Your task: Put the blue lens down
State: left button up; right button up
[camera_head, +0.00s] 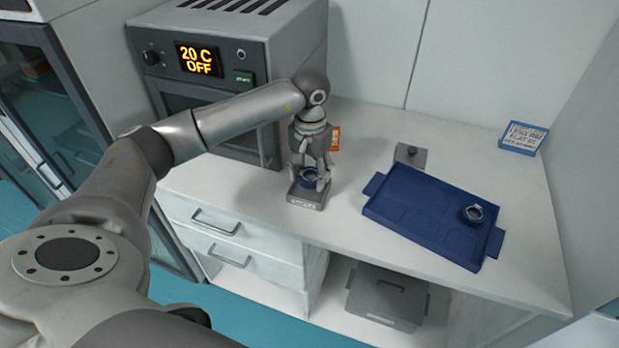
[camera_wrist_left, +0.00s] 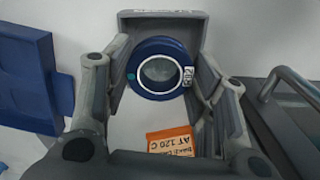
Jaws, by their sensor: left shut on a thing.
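The blue lens (camera_head: 308,180) is a clear disc in a dark blue ring; it also shows in the left wrist view (camera_wrist_left: 145,85), with a small white label on its right side. My left gripper (camera_head: 316,178) points down and is shut on the lens, with one finger on either side of it. The lens is at a small grey tray (camera_head: 305,203), whose rim shows in the left wrist view (camera_wrist_left: 163,14). I cannot tell whether the lens touches the tray floor. My right gripper is not in view.
An oven (camera_head: 215,85) reading "20 C OFF" stands behind my left arm. An orange card (camera_head: 335,139) stands behind the gripper. To the right, a blue tray (camera_head: 405,205) holds another ringed lens (camera_head: 473,213). A grey block (camera_head: 411,155) lies behind it. The counter between is clear.

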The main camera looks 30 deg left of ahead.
aim_at(310, 194)
pick_arm(q)
jog(key=f+p, duration=0.1)
jog(key=f, duration=0.2)
jog(key=shift+a+p, duration=0.2)
jog(key=shift+p, duration=0.1)
jog(key=shift+s+d+f, duration=0.15)
jog(key=shift+f, duration=0.3)
jog(key=shift+s+d+f+b, duration=0.25)
jog(key=shift+f+b, duration=0.2)
jog(key=shift+b, duration=0.5)
jog(key=o, duration=1)
jog(key=shift+o, duration=0.6)
jog(key=shift+w+a+f, duration=0.2)
jog(key=shift+w+f, duration=0.05)
jog(key=shift+w, duration=0.05)
jog(key=shift+r, duration=0.2)
